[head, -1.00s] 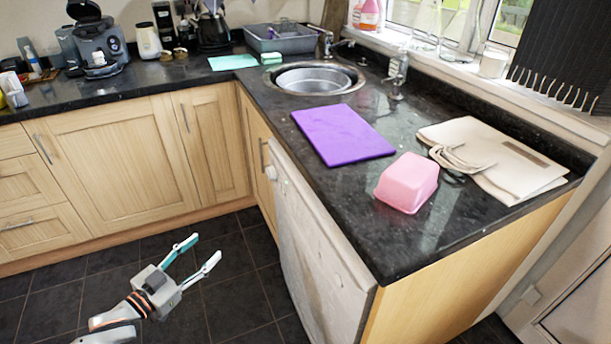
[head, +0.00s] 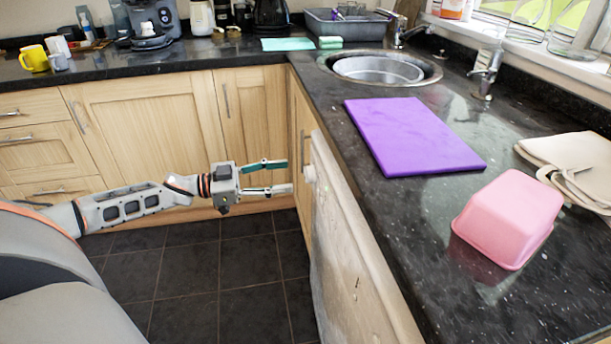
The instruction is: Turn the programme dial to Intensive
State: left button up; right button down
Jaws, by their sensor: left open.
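The white dishwasher (head: 352,262) stands under the right-hand worktop, its front seen at a steep angle. A small round white dial (head: 310,174) sticks out near the top of its front at the far end. Its markings are too small to read. My left gripper (head: 288,176) is open and empty, its two fingers pointing right toward the dial. The fingertips appear a short way left of the dial, and I see no contact. My right gripper is not in view.
A purple board (head: 412,135) and an upturned pink tub (head: 508,218) lie on the dark worktop above the dishwasher. The tiled floor (head: 215,275) is clear.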

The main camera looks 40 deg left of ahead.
aim_at(305, 174)
pick_arm(q)
jog(key=shift+b+x, duration=0.45)
jog(key=shift+x, duration=2.15)
jog(key=shift+f, duration=0.1)
jog(key=c, duration=1.1)
